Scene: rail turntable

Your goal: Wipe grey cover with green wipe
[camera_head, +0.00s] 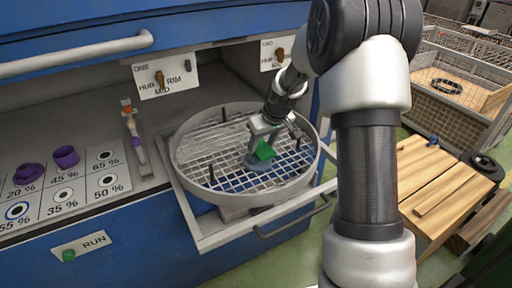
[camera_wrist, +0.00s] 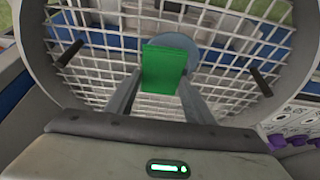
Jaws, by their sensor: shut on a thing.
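The green wipe (camera_head: 264,151) is a small green block held at the tip of my gripper (camera_head: 260,142), over the round wire-mesh turntable. In the wrist view the green wipe (camera_wrist: 164,68) sits between the two fingers of my gripper (camera_wrist: 162,85). A round blue-grey disc, which looks like the grey cover (camera_head: 252,163), lies on the mesh right by the wipe. In the wrist view the grey cover (camera_wrist: 182,41) shows behind the wipe, which hides part of it. I cannot tell whether wipe and cover touch.
The mesh turntable (camera_head: 182,173) has a raised grey rim and several dark upright pegs. It sits on a pulled-out drawer frame (camera_head: 212,240). A wooden bench (camera_head: 445,185) stands at right.

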